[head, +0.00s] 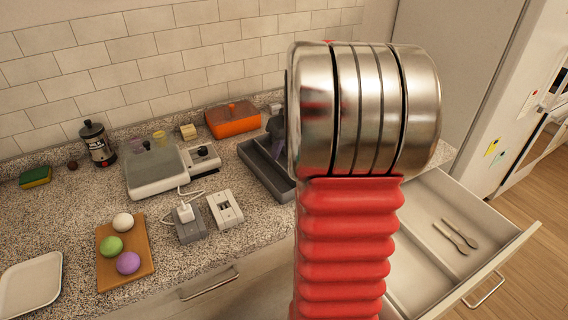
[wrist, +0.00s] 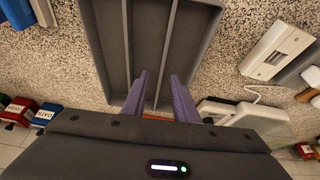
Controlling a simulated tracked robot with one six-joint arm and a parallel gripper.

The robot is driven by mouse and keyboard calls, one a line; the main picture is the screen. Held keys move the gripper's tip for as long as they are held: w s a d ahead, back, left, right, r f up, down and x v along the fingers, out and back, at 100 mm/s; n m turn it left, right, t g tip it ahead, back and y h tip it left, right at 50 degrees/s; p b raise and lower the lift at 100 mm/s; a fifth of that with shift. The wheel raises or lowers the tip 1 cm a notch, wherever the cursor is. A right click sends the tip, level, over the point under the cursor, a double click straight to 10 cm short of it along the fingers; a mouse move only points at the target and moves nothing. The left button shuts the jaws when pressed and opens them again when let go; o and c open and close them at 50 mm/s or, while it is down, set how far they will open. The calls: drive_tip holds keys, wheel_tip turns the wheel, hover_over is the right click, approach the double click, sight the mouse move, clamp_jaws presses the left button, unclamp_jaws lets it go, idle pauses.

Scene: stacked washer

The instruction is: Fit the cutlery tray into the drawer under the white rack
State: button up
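The dark grey cutlery tray (head: 262,176), with long compartments, lies on the granite counter, partly hidden behind my arm in the head view. In the wrist view the tray (wrist: 106,48) fills the upper middle. My gripper (wrist: 159,74) has two purple fingers spread apart over the tray, with a divider running between them. I cannot tell whether they touch it. In the head view a purple finger (head: 277,137) shows at the tray's far end. An open drawer (head: 408,262) at right, partly behind my arm, holds two utensils (head: 455,237). I cannot make out a white rack.
A white socket block (head: 225,209), a grey plug block (head: 189,225) and a white appliance (head: 155,170) stand left of the tray. An orange box (head: 232,119) is behind it. A wooden board (head: 125,262) holds three balls. A white fridge (head: 480,75) stands at right.

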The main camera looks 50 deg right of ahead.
sight(277, 162)
drive_tip(key=shift+w+f, duration=0.15)
drive_tip(key=shift+f, duration=0.2)
drive_tip(key=shift+a+x, duration=0.2)
drive_tip(key=shift+x, duration=2.4)
clamp_jaws()
